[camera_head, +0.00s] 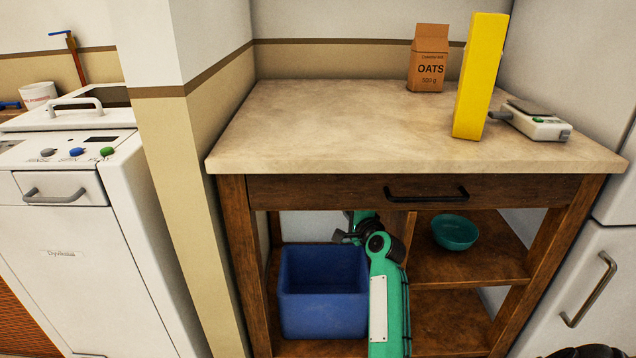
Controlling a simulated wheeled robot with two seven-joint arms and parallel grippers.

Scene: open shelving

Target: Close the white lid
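The white lid (68,119) with an arched handle (77,103) lies on top of the white appliance (75,260) at the left. A dark opening (115,96) shows behind the lid, and I cannot tell how far the lid is tilted. A green arm link of mine rises from the bottom centre to a black joint in front of the wooden unit.
A wooden unit with a pale countertop (320,125) fills the middle. It bears an oats carton (428,60), a yellow box (480,78) and a white scale-like device (538,124). Below are a blue bin (323,300) and a teal bowl (455,233). A wall corner separates the appliance from the unit.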

